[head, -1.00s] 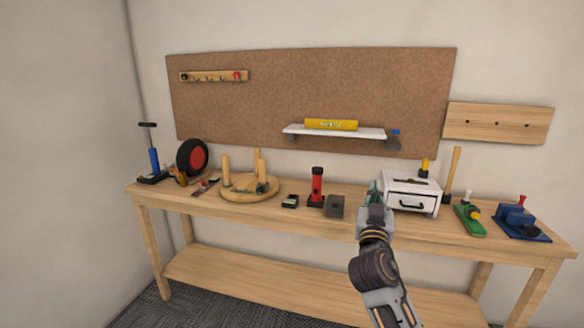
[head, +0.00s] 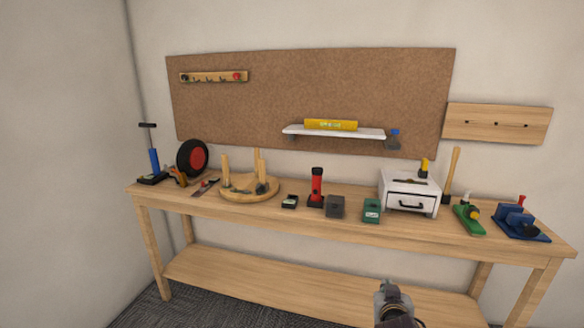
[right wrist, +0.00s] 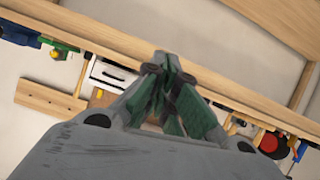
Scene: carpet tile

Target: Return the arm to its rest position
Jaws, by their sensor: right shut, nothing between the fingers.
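My right gripper (head: 384,287) is low at the bottom of the head view, in front of the workbench (head: 330,222) and below its top. In the right wrist view its fingers (right wrist: 165,70) are together and hold nothing. A teal-green box (head: 371,211) stands on the bench top between a dark grey block (head: 335,207) and a white drawer unit (head: 410,192). The gripper is clear of all of these. My left gripper is in neither view.
A red and black flashlight (head: 317,186), a round wooden stand (head: 248,190) and a black-red wheel (head: 193,158) stand on the bench. A green tool (head: 469,219) and a blue vise (head: 519,223) are at right. The bench's lower shelf (head: 270,284) looks bare.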

